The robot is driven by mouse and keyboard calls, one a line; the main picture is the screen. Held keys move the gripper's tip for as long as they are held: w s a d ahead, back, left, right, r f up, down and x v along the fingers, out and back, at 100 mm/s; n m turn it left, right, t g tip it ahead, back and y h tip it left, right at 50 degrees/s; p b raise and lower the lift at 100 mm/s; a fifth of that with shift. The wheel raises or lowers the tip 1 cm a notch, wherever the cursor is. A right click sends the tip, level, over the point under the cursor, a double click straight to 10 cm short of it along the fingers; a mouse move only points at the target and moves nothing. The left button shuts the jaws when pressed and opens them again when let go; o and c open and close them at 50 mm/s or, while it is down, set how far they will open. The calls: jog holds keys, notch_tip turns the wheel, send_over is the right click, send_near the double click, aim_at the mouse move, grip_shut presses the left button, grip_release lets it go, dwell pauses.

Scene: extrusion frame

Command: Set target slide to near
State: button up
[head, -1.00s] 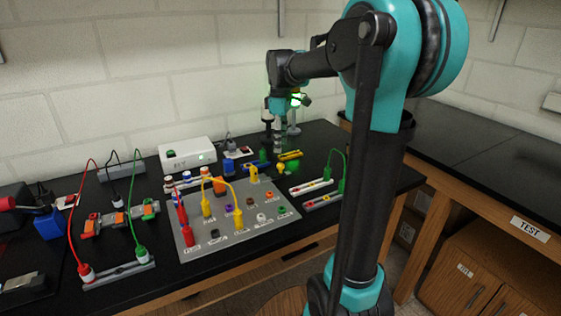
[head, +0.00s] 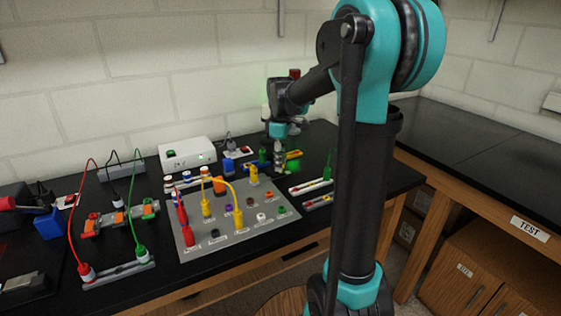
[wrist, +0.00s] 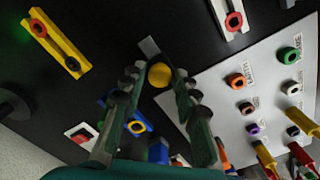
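No readable label picks out the target slide. A yellow bar with two ringed holes (wrist: 58,42) lies at upper left in the wrist view; part of it shows in the head view (head: 292,155) beside my gripper. A blue bar (wrist: 138,117) lies partly hidden behind my fingers. My gripper (head: 279,167) hangs above the black bench, just beyond the grey panel's back right corner. In the wrist view its two green fingers (wrist: 160,72) are apart. A yellow round-topped plug (wrist: 160,75) shows between them; in the head view this plug (head: 252,176) stands at the panel corner, apart from the fingers.
The grey panel (head: 240,238) holds upright plugs and yellow and red leads. A white box (head: 187,153) stands by the wall. Slotted strips (head: 310,187) lie right of the panel. A red and a green lead (head: 138,240) stand left. Bare bench lies at right.

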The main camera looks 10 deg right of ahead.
aim_at(271, 175)
grip_shut()
jog(key=shift+s+a, duration=0.3)
jog(key=shift+a, duration=0.6)
jog(key=shift+s+a, duration=0.3)
jog(key=shift+a, duration=0.6)
jog(key=shift+o, duration=2.3)
grip_release()
